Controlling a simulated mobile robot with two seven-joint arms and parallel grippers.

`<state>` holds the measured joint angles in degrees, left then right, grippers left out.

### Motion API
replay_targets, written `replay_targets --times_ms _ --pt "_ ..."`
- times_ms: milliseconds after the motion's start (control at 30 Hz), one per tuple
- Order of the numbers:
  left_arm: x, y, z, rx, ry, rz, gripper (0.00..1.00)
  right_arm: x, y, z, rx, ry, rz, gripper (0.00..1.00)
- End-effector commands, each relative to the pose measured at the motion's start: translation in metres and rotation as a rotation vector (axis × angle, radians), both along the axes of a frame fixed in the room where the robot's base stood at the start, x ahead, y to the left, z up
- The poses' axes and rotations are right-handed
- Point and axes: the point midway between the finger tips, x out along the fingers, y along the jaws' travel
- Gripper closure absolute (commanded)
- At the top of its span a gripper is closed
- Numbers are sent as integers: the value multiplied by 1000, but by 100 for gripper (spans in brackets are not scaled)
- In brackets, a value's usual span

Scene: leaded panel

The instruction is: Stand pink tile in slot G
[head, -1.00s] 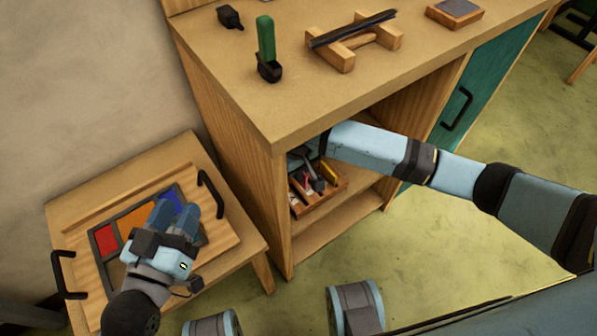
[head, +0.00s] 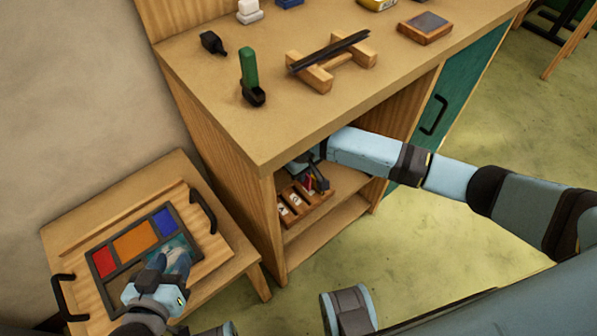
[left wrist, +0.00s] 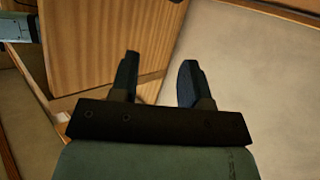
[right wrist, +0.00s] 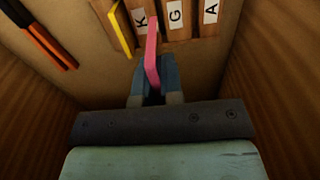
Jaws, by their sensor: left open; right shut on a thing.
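The pink tile (right wrist: 152,58) is held upright-looking between the fingers of my right gripper (right wrist: 153,85), in the right wrist view. Its far end is at the rack (right wrist: 190,32), near the gap between labels K and G; I cannot tell whether it touches. The slot G label (right wrist: 175,13) is just right of the tile. A yellow tile (right wrist: 122,28) stands left of label K. In the head view, my right gripper (head: 316,178) is inside the cabinet over the rack (head: 297,208). My left gripper (head: 178,262) is open and empty by the panel; its fingers also show in the left wrist view (left wrist: 158,70).
Cabinet side walls (right wrist: 285,90) stand close on both sides of my right gripper. A black-and-orange item (right wrist: 40,35) lies at the left there. The leaded panel (head: 133,240) lies on a handled tray (head: 75,255). Tools stand on the cabinet top (head: 210,85).

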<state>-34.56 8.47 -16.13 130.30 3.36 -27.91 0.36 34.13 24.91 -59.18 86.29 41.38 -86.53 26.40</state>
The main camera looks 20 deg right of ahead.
Motion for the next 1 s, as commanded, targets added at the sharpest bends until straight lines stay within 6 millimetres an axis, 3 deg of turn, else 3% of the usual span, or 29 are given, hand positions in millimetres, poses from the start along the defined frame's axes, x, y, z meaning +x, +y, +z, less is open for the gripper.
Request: replay_targets --times_ms 333,400,567,1000 --pt "-5 5 2 29 45 5 57 -1 1 5 1 2 -2 100" --pt "-7 6 -12 35 60 9 57 -1 1 -8 1 2 -1 100" --pt "-7 5 -15 29 58 8 57 0 0 -24 1 0 -1 100" --pt "2 -1 4 -10 -18 0 57 0 0 -56 0 0 -1 100"
